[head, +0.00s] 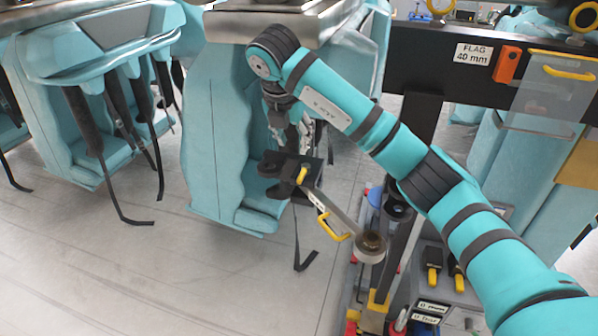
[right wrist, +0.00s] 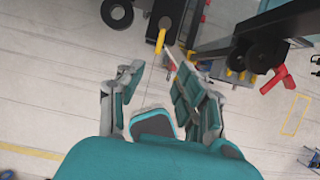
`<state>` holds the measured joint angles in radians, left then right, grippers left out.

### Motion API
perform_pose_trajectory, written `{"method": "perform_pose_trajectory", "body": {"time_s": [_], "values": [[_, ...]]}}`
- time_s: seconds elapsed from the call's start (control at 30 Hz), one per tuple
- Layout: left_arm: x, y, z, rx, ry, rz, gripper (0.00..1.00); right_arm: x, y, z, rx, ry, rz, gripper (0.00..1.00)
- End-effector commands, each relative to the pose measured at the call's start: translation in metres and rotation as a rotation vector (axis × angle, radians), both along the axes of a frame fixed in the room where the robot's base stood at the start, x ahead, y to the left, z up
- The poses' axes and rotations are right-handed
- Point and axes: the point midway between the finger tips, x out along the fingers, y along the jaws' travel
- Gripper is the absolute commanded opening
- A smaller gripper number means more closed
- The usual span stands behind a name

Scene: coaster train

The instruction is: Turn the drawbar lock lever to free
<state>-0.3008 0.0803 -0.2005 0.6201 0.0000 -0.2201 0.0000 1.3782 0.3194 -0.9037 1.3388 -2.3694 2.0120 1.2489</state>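A black drawbar head (head: 272,168) sticks out over the floor near the picture's middle, with a small yellow tab (head: 302,175) on it. A pale bar with a yellow handle (head: 333,229) runs from it down to the right. I cannot tell for sure which yellow part is the lock lever. My right gripper (head: 290,140) hangs just above and behind the drawbar head. In the right wrist view its fingers (right wrist: 157,75) are spread with nothing seen held; the yellow tab (right wrist: 160,41) shows beyond the fingertips, apart from them. My left gripper is out of view.
Teal seats (head: 215,130) with dark straps stand behind and left. A dark beam with a "FLAG 40 mm" label (head: 474,54) and orange block crosses upper right. A tool stand with yellow-handled items (head: 434,275) is lower right. A red part (right wrist: 278,79) shows in the right wrist view. Floor at lower left is clear.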

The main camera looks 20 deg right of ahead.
Motion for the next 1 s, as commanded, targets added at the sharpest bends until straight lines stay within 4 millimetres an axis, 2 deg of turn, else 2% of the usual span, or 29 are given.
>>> {"method": "perform_pose_trajectory", "body": {"time_s": [0.4,0.6,0.8,1.0], "values": [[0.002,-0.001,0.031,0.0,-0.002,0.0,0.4,0.028,-0.02,-0.083,0.001,0.008,0.001,0.36],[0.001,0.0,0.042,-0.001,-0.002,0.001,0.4,0.039,-0.027,-0.115,0.002,0.006,0.001,0.36],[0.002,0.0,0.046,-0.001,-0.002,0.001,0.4,0.045,-0.03,-0.132,0.002,0.003,0.003,0.36],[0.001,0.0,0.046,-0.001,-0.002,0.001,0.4,0.046,-0.03,-0.135,0.003,0.002,0.005,0.36]]}}
